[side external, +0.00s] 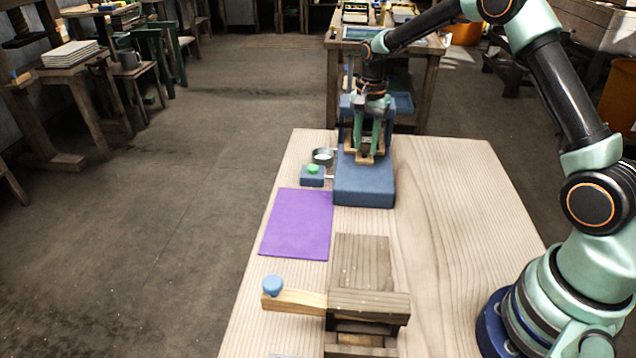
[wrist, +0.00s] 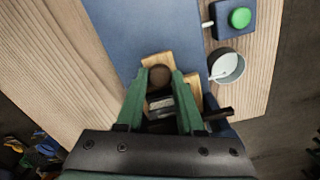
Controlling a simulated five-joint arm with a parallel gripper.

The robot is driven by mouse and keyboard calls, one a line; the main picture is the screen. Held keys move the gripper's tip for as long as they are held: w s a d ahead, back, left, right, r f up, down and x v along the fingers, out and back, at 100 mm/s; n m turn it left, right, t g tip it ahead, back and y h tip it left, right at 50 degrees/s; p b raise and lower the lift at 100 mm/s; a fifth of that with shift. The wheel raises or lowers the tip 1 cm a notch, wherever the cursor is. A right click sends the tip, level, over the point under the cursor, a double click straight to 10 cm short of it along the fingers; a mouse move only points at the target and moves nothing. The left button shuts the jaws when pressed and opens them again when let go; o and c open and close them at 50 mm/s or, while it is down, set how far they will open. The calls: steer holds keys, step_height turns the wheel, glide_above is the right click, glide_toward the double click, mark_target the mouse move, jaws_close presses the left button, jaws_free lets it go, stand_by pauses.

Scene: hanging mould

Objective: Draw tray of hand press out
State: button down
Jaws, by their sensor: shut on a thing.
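The blue hand press (side external: 363,187) stands at the far end of the wooden table, with a flat blue base toward the front. A light wooden piece (side external: 365,159), which looks like its tray, sits low in it; its wood also shows in the wrist view (wrist: 152,61). My gripper (side external: 368,143) points down at this piece, its two green fingers closed around a dark round part (wrist: 160,74) at the wood. The fingers hide much of the tray and the press behind it.
A small blue box with a green button (side external: 313,169) and a round metal cup (side external: 323,156) stand left of the press. A purple mat (side external: 297,224) lies in front. A wooden device with a blue-knobbed lever (side external: 295,299) stands nearer. The table's right side is clear.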

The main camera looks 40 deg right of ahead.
steer(key=s+a, duration=0.8)
steer(key=shift+s+a, duration=0.15)
steer(key=shift+a, duration=0.05)
steer(key=c, duration=0.5)
jaws_free()
steer(key=shift+r, duration=0.1)
step_height(320, 180, up, 12)
